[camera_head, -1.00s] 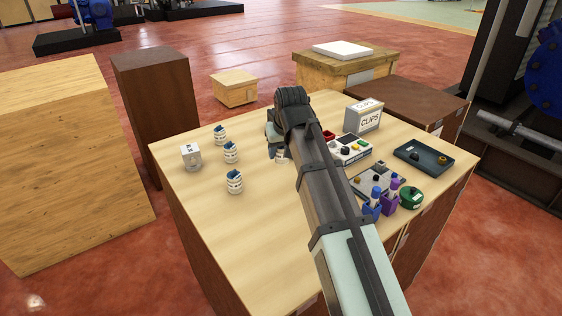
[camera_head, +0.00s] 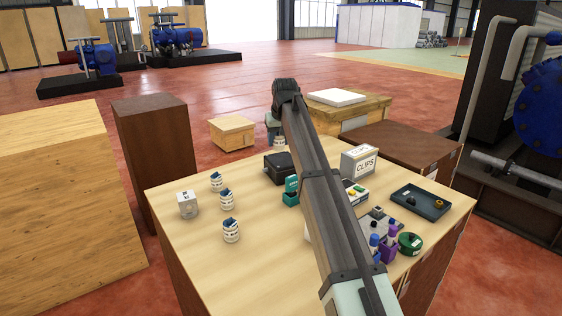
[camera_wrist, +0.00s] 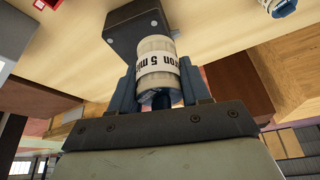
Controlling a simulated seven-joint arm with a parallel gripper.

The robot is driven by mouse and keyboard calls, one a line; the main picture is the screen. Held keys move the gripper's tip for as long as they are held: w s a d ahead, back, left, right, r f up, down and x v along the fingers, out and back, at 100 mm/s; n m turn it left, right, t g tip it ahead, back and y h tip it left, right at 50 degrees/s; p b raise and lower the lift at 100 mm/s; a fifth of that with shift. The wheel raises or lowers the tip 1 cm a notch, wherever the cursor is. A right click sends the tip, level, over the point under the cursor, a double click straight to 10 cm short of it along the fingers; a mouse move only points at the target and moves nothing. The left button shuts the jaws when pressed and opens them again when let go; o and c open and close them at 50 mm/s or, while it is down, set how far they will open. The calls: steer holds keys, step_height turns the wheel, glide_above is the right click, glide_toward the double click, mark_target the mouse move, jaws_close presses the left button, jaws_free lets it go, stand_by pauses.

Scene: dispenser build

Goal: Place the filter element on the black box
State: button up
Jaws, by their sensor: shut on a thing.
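My gripper (camera_wrist: 160,92) is shut on a filter element (camera_wrist: 156,62), a white ribbed cylinder with a printed band, seen between the fingers in the wrist view. In the head view, a small part of the held filter element (camera_head: 280,141) shows beside my arm, above the black box (camera_head: 280,166). The black box stands on the table, partly hidden by my arm. It also shows in the wrist view (camera_wrist: 128,28), where the filter element overlaps it. I cannot tell whether they touch. Several similar filter elements with blue tops (camera_head: 228,201) stand on the left of the table.
A teal object (camera_head: 291,191) is just in front of the black box. The table's front left is clear.

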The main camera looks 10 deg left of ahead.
steer(key=r, duration=0.2)
glide_above(280, 157)
steer(key=s, duration=0.2)
steer(key=shift+w+d+f, duration=0.1)
steer(key=shift+w+f, duration=0.05)
steer(key=shift+f, duration=2.4)
steer(key=shift+w+d+f, duration=0.1)
steer(key=shift+w+f, duration=0.05)
steer(key=shift+f, duration=2.35)
steer(key=shift+f, duration=0.2)
steer(key=o, duration=1.1)
steer(key=shift+c, duration=0.2)
steer(key=v, duration=1.2)
steer(key=shift+r, duration=0.2)
steer(key=shift+s, duration=0.1)
